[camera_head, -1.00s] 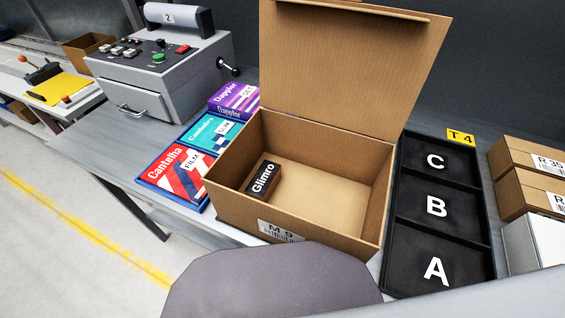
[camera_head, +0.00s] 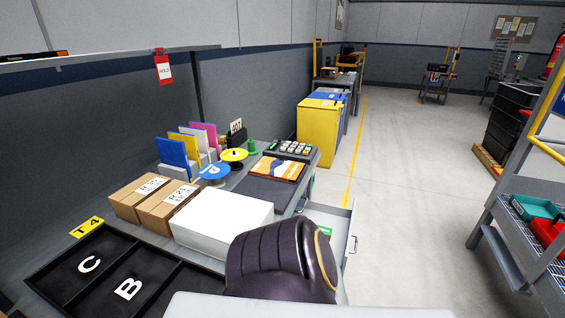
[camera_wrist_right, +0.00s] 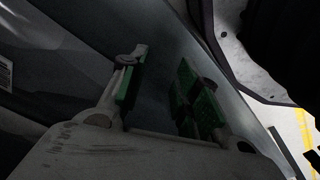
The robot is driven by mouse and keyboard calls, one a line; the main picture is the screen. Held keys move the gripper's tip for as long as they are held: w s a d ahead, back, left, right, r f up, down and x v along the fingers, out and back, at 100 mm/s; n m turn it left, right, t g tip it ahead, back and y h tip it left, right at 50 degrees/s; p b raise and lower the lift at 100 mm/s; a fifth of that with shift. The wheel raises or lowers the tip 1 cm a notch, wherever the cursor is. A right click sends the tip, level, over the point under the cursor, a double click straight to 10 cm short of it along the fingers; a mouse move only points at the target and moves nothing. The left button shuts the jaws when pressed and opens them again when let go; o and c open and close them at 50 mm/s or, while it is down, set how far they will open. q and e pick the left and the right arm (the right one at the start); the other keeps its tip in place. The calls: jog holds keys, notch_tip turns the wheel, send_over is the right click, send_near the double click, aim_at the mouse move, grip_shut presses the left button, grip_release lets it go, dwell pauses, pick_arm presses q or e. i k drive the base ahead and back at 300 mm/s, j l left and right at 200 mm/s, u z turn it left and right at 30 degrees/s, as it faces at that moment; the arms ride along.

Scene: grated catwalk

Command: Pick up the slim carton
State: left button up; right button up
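No thing in the head view can be picked out for sure as the slim carton. A flat pack in orange, white and blue (camera_head: 279,169) lies on a dark grey surface near the bench's right end; I cannot tell whether it is the carton. My right gripper (camera_wrist_right: 163,62) shows in the right wrist view with its two green-padded fingers apart and nothing between them. That view is dark, with a grey surface behind the fingers. My left gripper is in neither current view.
A black tray (camera_head: 67,266) lettered B and C lies front left. Two brown boxes (camera_head: 134,207) and a white box (camera_head: 222,222) stand beside it. Behind are upright coloured folders (camera_head: 176,154), a blue disc (camera_head: 214,171) and a keypad (camera_head: 291,148). An open drawer (camera_head: 331,222) juts right over clear floor.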

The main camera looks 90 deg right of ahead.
aim_at(327, 231)
jog(key=j+z, duration=0.1)
jog(key=z, duration=0.35)
jog(key=k+j+z, duration=0.1)
jog(key=z, duration=0.3)
jog(key=j+z, duration=0.1)
jog(key=z, duration=0.35)
jog(key=k+z, duration=0.1)
jog(key=z, duration=0.35)
jog(key=k+z, duration=0.1)
jog(key=z, duration=0.3)
jog(key=k+z, duration=0.1)
jog(key=z, duration=0.35)
jog(key=k+z, duration=0.1)
jog(key=z, duration=0.35)
